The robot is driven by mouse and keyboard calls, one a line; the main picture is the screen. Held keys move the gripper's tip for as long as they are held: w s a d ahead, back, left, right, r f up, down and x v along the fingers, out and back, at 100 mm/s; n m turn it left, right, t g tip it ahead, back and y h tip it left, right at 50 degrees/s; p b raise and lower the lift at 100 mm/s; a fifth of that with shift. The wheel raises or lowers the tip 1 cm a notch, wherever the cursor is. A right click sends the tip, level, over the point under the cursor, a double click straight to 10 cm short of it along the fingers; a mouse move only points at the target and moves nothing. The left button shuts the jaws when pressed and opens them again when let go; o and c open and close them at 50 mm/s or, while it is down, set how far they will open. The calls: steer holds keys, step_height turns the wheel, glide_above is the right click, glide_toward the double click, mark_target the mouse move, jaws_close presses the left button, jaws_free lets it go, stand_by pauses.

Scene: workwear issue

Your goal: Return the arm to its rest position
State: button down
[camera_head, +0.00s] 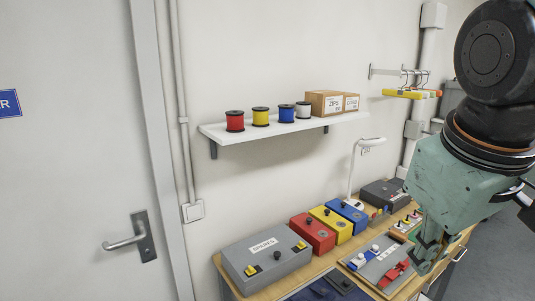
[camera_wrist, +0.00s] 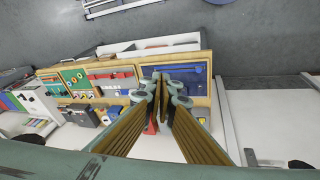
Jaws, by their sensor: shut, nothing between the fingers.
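My gripper (camera_head: 428,258) hangs at the right of the head view, at the end of my green and black arm, in front of the wooden bench (camera_head: 262,290). In the wrist view the fingers of my gripper (camera_wrist: 165,82) come together at their tips, and nothing shows between them. The gripper appears above the bench top; its exact height is hard to tell. It hides part of the right end of the bench.
Grey SPARES box (camera_head: 267,262), red (camera_head: 313,232), yellow (camera_head: 331,224) and blue (camera_head: 347,215) boxes line the bench. A grey tray (camera_head: 378,262) lies in front. A shelf (camera_head: 280,131) holds several spools and a carton (camera_head: 331,103).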

steer(key=s+a+f+m+y+b, duration=0.1)
steer(key=s+a+f+m+b, duration=0.1)
steer(key=s, duration=0.8)
steer(key=shift+s+a+f+m+b, duration=0.35)
steer(key=shift+a+f+m, duration=0.4)
steer(key=shift+a, duration=0.45)
